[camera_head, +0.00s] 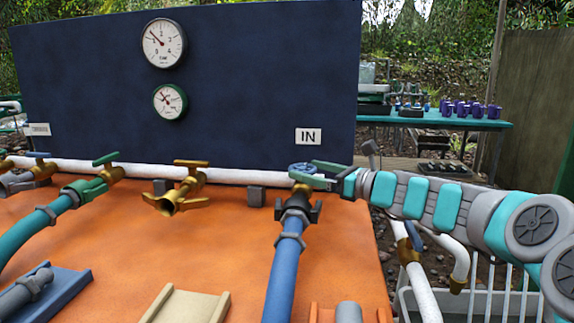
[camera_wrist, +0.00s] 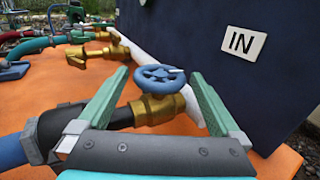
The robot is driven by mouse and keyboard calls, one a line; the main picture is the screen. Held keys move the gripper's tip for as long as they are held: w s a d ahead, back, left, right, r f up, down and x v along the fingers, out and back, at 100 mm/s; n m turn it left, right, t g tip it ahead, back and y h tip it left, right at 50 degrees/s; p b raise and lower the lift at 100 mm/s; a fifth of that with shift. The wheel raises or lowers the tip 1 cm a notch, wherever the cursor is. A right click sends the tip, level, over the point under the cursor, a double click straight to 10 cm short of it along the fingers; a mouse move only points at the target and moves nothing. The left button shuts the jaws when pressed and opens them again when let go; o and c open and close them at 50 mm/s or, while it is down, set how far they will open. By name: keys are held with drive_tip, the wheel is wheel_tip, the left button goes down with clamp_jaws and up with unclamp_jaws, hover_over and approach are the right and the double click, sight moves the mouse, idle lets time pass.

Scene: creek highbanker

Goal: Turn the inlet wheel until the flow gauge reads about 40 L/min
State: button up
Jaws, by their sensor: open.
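The inlet wheel is a blue handwheel (camera_wrist: 158,78) on a brass valve (camera_wrist: 157,108), below the IN sign (camera_head: 308,136). It also shows in the head view (camera_head: 301,167), partly hidden by my gripper. My gripper (camera_wrist: 160,76) is open, with one green finger on each side of the wheel. The fingers look apart from the rim; contact cannot be told. Two round gauges hang on the dark blue panel: a larger grey-rimmed one (camera_head: 163,43) and a smaller green-rimmed one (camera_head: 170,102). Both needles point to the upper left. Their units are too small to read surely.
A blue hose (camera_head: 284,270) runs from the inlet valve toward the front of the orange table (camera_head: 130,245). A brass tap (camera_head: 178,190) and a green valve (camera_head: 92,184) stand to the left. The dark blue panel (camera_head: 250,70) rises close behind the wheel.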

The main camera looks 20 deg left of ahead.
sight(291, 165)
drive_tip(key=shift+x, duration=2.8)
drive_tip(key=shift+c, duration=0.2)
drive_tip(key=c, duration=1.1)
